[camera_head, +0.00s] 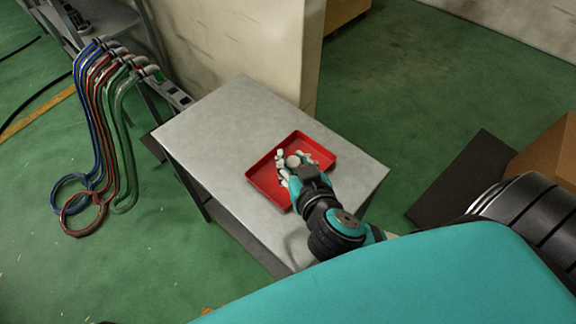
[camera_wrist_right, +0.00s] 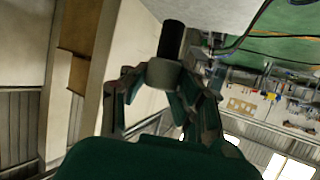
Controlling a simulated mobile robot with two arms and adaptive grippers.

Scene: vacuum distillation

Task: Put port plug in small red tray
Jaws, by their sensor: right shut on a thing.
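The small red tray (camera_head: 322,150) lies on a grey table. My right gripper (camera_head: 287,166) is over the tray and shut on the port plug (camera_head: 293,161), whose rounded light grey top shows between the fingers. In the right wrist view the plug (camera_wrist_right: 163,74) is a short grey cylinder with a narrower black part, gripped between the fingers. The gripper hides part of the tray's inside. I cannot tell whether the plug touches the tray floor. My left gripper is not in view.
The grey table top (camera_head: 215,125) is bare around the tray. Blue, red and green hoses (camera_head: 100,130) hang at the left, clear of the table. A pale wall (camera_head: 235,45) stands behind the table, and a cardboard box (camera_head: 548,155) is at the far right.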

